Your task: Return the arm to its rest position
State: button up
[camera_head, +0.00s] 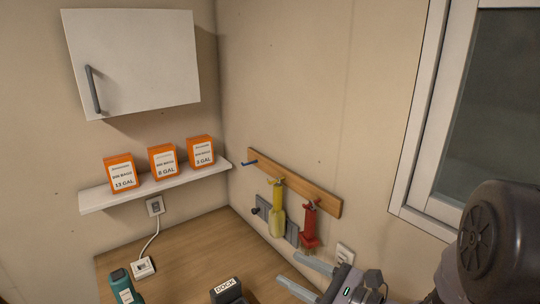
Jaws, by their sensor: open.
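My gripper (289,270) is at the bottom, right of centre, with its two grey fingers pointing left. The fingers are apart with nothing between them. My dark arm comes in from the lower right corner, and part of it is out of the picture. The fingers show in front of the counter's right side, below the red tool on the wall; how far they are from the wall I cannot tell.
A wooden rail (325,204) holds a yellow tool (277,215) and a red tool (310,230). A labelled dock (226,289) and a teal item (122,285) stand on the wooden counter (195,255). A shelf (112,198) with orange boxes and a closed cabinet (135,60) are above. A window (495,110) is right.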

jog(key=s+a+f+n+g+b, duration=0.4)
jog(key=s+a+n+g, duration=0.55)
jog(key=s, duration=0.35)
jog(key=s+d+f+n+h+b, duration=0.4)
jog(key=s+d+n+h, duration=0.1)
jog(key=s+n+h, duration=0.2)
jog(key=d+r+n+t+h+b, duration=0.1)
jog(key=d+n+t+h, duration=0.2)
jog(key=d, duration=0.3)
jog(key=shift+w+r+t+h, duration=0.25)
jog(key=shift+w+t+h, duration=0.05)
jog(key=shift+t+h, duration=0.1)
jog(key=shift+a, duration=0.1)
